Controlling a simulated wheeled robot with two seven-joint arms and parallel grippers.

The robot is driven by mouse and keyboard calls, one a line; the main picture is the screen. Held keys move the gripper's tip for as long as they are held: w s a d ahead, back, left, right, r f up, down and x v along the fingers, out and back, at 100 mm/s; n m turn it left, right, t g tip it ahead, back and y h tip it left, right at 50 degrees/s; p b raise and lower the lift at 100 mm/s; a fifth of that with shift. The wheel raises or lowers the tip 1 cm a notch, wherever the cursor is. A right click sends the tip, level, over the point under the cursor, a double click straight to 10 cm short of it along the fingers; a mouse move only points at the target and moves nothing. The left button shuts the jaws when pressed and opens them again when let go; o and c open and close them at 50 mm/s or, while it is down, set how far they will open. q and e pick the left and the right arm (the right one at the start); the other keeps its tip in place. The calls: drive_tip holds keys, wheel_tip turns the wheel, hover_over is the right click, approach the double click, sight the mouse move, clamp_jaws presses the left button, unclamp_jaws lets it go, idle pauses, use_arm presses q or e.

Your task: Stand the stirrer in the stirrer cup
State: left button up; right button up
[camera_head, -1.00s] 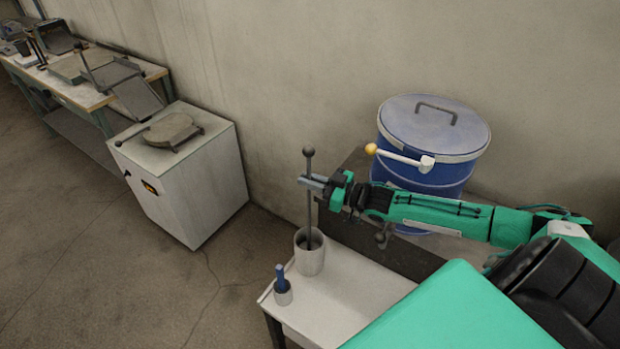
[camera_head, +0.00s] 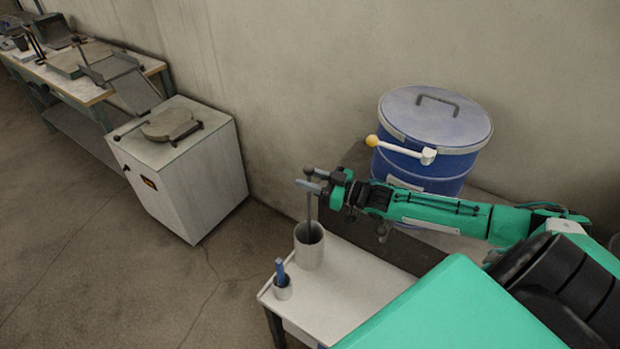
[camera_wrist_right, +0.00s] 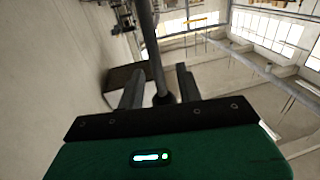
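The stirrer is a dark rod (camera_head: 308,207) with a ball at its top, and its lower part is inside the grey stirrer cup (camera_head: 309,249). It stands nearly upright, and its lower end is hidden by the cup wall. My right gripper (camera_head: 308,187) is around the rod just below the ball. In the right wrist view the rod (camera_wrist_right: 152,45) passes between the two fingers of my right gripper (camera_wrist_right: 160,83), with a gap on each side, so the gripper is open. My left gripper is not in view.
A small cup (camera_head: 283,292) with a blue stick stands in front of the stirrer cup on the white table (camera_head: 355,300). A blue lidded drum (camera_head: 440,150) stands behind my right arm, with a yellow-knobbed handle (camera_head: 400,149) before it. A white cabinet (camera_head: 190,185) stands left.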

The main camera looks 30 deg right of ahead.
drive_tip(key=shift+s, duration=0.1)
drive_tip(key=b+v, duration=0.1)
drive_tip(key=v, duration=0.6)
drive_tip(key=shift+b, duration=0.3)
drive_tip(key=shift+s+d, duration=0.1)
drive_tip(key=shift+d, duration=0.05)
idle(0.8)
